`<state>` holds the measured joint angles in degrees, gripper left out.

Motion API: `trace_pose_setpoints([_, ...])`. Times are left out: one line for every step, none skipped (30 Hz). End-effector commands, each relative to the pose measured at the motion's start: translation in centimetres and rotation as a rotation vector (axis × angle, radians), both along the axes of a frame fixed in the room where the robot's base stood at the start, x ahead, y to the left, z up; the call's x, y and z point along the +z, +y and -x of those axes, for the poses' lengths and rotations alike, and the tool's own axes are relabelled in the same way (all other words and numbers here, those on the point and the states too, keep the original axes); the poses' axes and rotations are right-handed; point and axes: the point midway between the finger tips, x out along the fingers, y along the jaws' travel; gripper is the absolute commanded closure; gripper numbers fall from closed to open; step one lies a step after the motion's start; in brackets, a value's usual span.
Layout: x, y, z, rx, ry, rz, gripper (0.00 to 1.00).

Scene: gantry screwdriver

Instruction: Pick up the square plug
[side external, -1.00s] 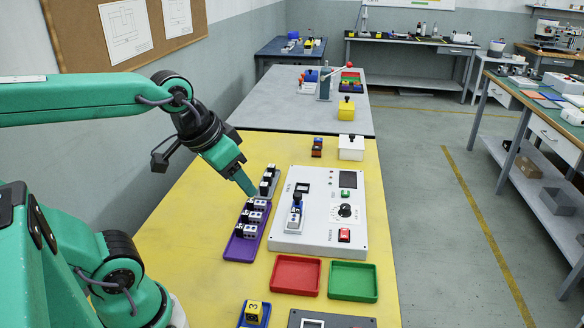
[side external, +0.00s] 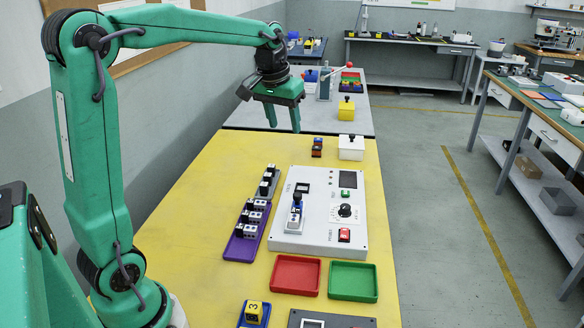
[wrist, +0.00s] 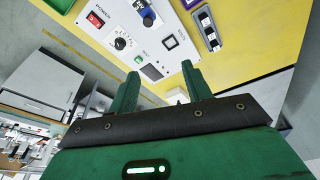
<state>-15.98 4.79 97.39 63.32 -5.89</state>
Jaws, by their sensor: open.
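I cannot tell for sure which piece is the square plug. Several small black-and-white plugs stand in the purple tray (side external: 239,249), and a few more stand in the grey tray (side external: 264,192) behind it. A blue-and-white piece with a black knob (side external: 296,212) stands on the white panel (side external: 335,245). My gripper (side external: 284,125) is open and empty, raised with its fingers down, toward the far end of the yellow table. In the wrist view, my gripper's two fingers (wrist: 160,72) are apart, with the panel (wrist: 112,12) and grey tray (wrist: 207,28) beyond them.
A white box with a black knob (side external: 351,149) and a small orange-and-blue piece (side external: 317,148) stand behind the panel. Red (side external: 296,291) and green (side external: 353,296) trays lie in front. The table's left side is clear.

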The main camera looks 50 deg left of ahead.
Motion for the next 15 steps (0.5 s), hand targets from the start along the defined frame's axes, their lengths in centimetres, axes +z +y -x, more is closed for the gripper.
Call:
trace_pose_setpoints([-0.5, 1.0, -0.9, 0.019, 0.014, 0.005, 0.51])
trace_pose_setpoints([-0.8, 1.5, -1.4, 0.030, 0.020, 0.008, 0.51])
trace_pose_setpoints([-1.1, 2.2, -2.1, 0.044, 0.027, 0.011, 0.51])
trace_pose_setpoints([-1.4, 2.8, -2.6, 0.054, 0.033, 0.014, 0.51])
trace_pose_setpoints([-1.7, 3.3, -3.0, 0.064, 0.040, 0.016, 0.51])
trace_pose_setpoints([-2.1, 4.1, -3.6, 0.078, 0.048, 0.020, 0.51])
trace_pose_setpoints([-2.4, 4.6, -4.1, 0.088, 0.054, 0.023, 0.51])
trace_pose_setpoints([-2.8, 5.2, -4.5, 0.099, 0.060, 0.025, 0.51])
trace_pose_setpoints([-3.2, 6.0, -5.1, 0.113, 0.067, 0.029, 0.51])
trace_pose_setpoints([-3.6, 6.5, -5.5, 0.124, 0.074, 0.032, 0.51])
trace_pose_setpoints([-4.0, 7.1, -5.8, 0.134, 0.080, 0.035, 0.51])
trace_pose_setpoints([-4.6, 7.9, -6.3, 0.148, 0.088, 0.039, 0.51])
trace_pose_setpoints([-5.0, 8.5, -6.7, 0.158, 0.093, 0.042, 0.51])
trace_pose_setpoints([-5.5, 9.1, -7.0, 0.168, 0.099, 0.045, 0.51])
trace_pose_setpoints([-6.1, 9.9, -7.5, 0.183, 0.107, 0.049, 0.51])
